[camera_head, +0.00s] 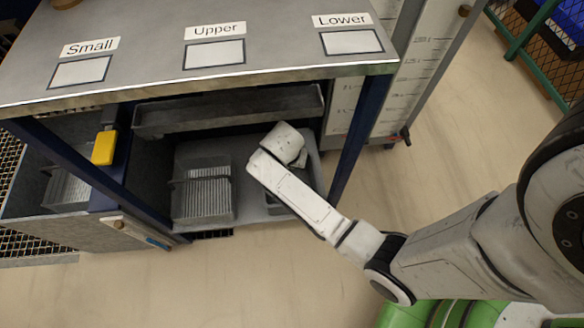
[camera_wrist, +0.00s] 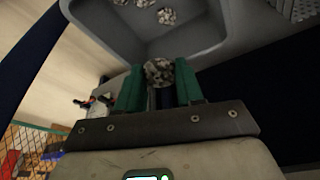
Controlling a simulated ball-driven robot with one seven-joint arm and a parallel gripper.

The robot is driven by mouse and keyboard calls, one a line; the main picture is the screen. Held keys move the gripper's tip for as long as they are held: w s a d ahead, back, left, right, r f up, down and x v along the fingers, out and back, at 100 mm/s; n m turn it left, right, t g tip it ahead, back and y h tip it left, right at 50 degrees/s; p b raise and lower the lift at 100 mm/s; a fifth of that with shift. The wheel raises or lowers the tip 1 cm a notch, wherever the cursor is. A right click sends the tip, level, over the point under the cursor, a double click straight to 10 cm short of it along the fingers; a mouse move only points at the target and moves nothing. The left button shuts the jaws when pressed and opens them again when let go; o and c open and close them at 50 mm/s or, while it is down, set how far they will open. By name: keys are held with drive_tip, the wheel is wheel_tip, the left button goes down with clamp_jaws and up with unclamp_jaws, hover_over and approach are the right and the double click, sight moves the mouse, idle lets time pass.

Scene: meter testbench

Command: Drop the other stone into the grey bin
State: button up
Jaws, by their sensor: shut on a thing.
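My gripper (camera_wrist: 160,86) has green fingers shut on a speckled grey-and-white stone (camera_wrist: 158,70). The stone shows at the fingertips in the wrist view. A grey bin (camera_wrist: 205,38) lies just beyond the fingertips, with speckled stones (camera_wrist: 167,16) on its floor, partly cut off by the top edge. I cannot tell whether the held stone is over the rim or short of it.
The workbench (camera_head: 140,50) top has labels reading Small, Upper and Lower. A grey ribbed tray (camera_head: 203,195) stands left of my wrist. A long shallow tray (camera_head: 230,112) hangs above it. A blue bench leg (camera_head: 355,135) stands close right of my arm. The front floor is clear.

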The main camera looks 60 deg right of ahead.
drive_tip(key=shift+s+d+f, duration=0.1)
drive_tip(key=shift+d+f, duration=0.15)
drive_tip(key=shift+f, duration=0.05)
wheel_tip(320, 180, down, 6)
drive_tip(key=b, duration=0.6)
drive_tip(key=shift+r, duration=0.15)
drive_tip(key=o, duration=1.1)
drive_tip(key=shift+o, duration=0.2)
drive_tip(key=w+p+v, duration=0.1)
drive_tip(key=p+v, duration=0.3)
drive_tip(key=v, duration=0.6)
drive_tip(key=shift+s+a+r+p, duration=0.2)
drive_tip(key=shift+s+r+p, duration=0.15)
drive_tip(key=shift+s, duration=0.1)
